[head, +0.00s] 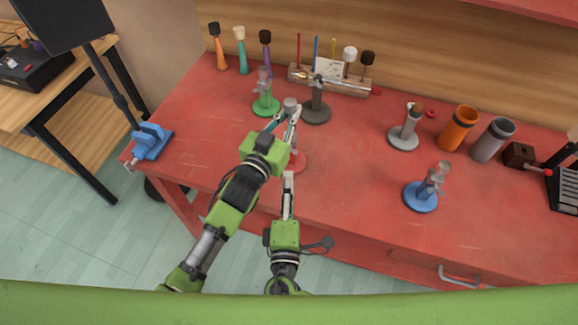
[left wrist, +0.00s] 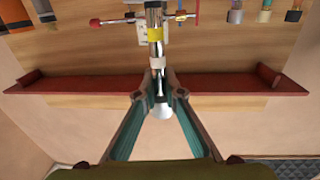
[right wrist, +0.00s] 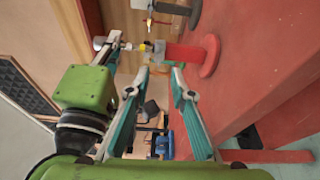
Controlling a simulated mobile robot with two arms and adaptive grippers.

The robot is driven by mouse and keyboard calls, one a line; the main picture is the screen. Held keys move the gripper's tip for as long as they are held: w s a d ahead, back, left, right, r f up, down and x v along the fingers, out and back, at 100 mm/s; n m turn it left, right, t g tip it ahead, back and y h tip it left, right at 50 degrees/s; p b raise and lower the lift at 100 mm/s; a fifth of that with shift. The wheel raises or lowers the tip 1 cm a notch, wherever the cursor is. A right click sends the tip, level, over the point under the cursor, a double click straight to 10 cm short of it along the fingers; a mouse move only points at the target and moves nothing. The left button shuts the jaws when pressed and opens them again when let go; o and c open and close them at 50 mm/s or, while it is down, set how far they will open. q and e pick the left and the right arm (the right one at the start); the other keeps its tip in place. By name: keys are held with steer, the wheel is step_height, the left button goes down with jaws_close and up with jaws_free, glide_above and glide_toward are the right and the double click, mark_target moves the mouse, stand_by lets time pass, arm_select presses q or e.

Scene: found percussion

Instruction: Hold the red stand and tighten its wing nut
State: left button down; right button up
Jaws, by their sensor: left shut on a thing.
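The red stand has a round red base (head: 298,161) on the red bench, partly hidden by my grippers in the head view. In the right wrist view its red base (right wrist: 210,56) and post show sideways, with a yellow band (right wrist: 145,47) and silvery upper parts. My left gripper (head: 291,112) is shut on the stand's upper part, whose silver rod (left wrist: 157,80) lies between its fingers in the left wrist view. My right gripper (right wrist: 160,72) is open and empty, low in front of the stand, fingers apart from the post. I cannot pick out the wing nut clearly.
Behind stand a green stand (head: 265,106), a dark stand (head: 315,112) and a wooden rack (head: 345,86) with mallets. To the right are a grey stand (head: 404,138), a blue stand (head: 421,197) and an orange cup (head: 459,128). A blue vise (head: 151,142) is at the left edge.

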steer(key=shift+s, duration=1.55)
arm_select(q)
steer(key=c, duration=2.1)
jaws_free()
